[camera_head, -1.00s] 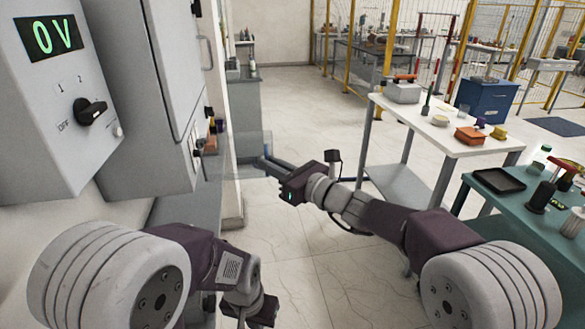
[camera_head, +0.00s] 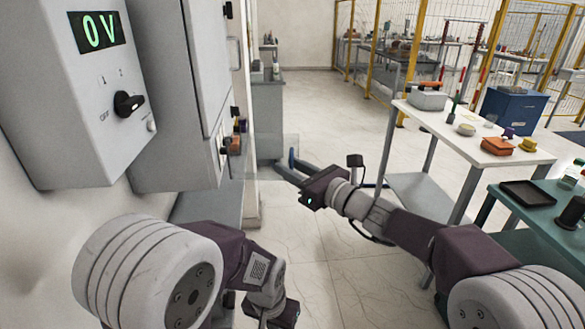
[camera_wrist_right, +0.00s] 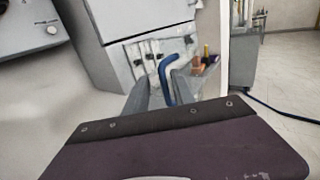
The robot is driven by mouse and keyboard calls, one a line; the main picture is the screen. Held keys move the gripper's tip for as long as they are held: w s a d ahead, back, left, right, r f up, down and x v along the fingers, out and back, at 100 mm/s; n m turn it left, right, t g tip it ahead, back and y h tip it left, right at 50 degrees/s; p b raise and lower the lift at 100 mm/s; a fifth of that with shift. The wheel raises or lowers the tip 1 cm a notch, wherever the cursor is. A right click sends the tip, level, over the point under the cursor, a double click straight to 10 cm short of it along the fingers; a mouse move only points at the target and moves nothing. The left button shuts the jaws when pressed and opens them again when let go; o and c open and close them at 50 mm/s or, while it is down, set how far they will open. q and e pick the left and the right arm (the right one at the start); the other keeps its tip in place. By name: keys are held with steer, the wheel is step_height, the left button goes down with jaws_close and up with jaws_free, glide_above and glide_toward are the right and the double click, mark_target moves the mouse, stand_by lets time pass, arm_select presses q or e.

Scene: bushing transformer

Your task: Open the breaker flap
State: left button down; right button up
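The grey cabinet (camera_head: 180,90) on the left wall has small breakers and fittings at its lower right side. A clear, see-through pane, seemingly the breaker flap (camera_head: 291,146), shows faintly beside it. In the right wrist view, a clear panel (camera_wrist_right: 150,50) with dark switches is on the cabinet's lower face. My right gripper (camera_head: 292,163) is at the pane's lower edge. Its fingers are apart in the wrist view, with a blue bent bar (camera_wrist_right: 166,82) between them; contact is unclear. My left gripper (camera_head: 270,311) hangs low at the bottom, its fingers hidden.
A grey box (camera_head: 75,95) with a "0 V" display and black knob is at upper left. A white table (camera_head: 470,140) with tools and a teal table (camera_head: 530,205) stand at right. The tiled floor (camera_head: 340,115) between is clear. A blue hose lies on the floor.

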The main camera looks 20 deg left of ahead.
steer(key=shift+d, duration=0.5)
steer(key=b+v, duration=0.1)
steer(key=v, duration=0.7)
steer(key=shift+s, duration=0.15)
